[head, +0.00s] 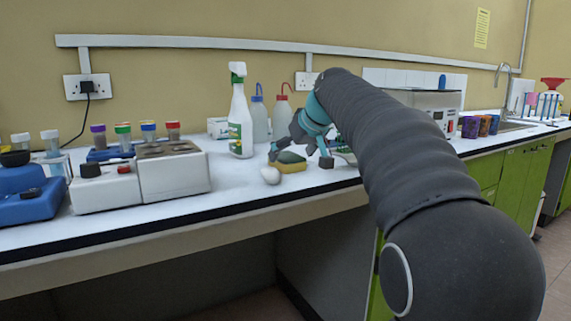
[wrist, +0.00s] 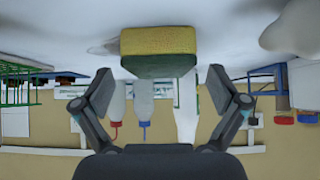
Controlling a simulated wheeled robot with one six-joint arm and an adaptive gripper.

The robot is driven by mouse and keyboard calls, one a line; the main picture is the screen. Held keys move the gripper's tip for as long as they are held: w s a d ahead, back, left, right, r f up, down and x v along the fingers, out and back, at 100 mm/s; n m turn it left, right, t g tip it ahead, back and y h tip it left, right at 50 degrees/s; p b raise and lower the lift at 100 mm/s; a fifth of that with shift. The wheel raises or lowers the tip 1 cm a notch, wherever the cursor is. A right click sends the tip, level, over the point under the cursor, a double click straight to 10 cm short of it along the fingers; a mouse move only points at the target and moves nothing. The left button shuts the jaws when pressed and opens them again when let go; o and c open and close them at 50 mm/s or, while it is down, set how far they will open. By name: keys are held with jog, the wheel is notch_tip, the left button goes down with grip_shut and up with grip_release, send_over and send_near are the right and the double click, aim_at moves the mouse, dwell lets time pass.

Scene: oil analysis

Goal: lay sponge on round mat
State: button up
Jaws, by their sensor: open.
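My gripper (head: 299,158) is open around the sponge in the head view, one finger on each side. In the wrist view my gripper (wrist: 160,88) has its fingers spread wide, with nothing held between them; the sponge is just beyond the tips. I cannot make out a round mat in either view.
A white rounded object (head: 270,175) sits close in front of the sponge. A spray bottle (head: 240,112) and wash bottles (head: 281,117) stand behind. A grey-white instrument (head: 172,171) is at left. Bench between instrument and sponge is clear.

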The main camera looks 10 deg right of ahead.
jog(key=shift+x, duration=1.05)
jog(key=c, duration=0.9)
jog(key=shift+o, duration=0.2)
jog(key=shift+r, duration=0.15)
